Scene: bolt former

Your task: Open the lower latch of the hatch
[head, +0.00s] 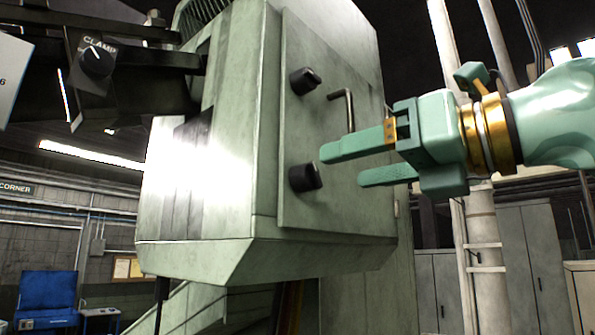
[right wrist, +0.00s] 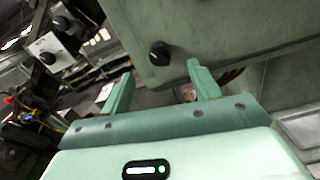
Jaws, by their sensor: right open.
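The hatch (head: 270,130) is a flat pale green panel on the machine's big housing, and it looks closed. Its lower latch (head: 304,177) is a black round knob near the panel's left edge. The upper latch (head: 304,81) is a like knob above it. A dark bent handle (head: 343,105) is on the panel to the right. My right gripper (head: 343,167) is open and empty, to the right of the lower latch and apart from it. In the right wrist view, one black knob (right wrist: 160,53) shows beyond the open fingers (right wrist: 160,75); which latch it is I cannot tell for sure. My left gripper is out of view.
Dark machine parts with a knob labelled CLAMP (head: 97,62) stand at the upper left. A blue cabinet (head: 48,298) is far back at the lower left. Grey lockers (head: 527,265) and a pale pipe (head: 484,250) stand behind at the right.

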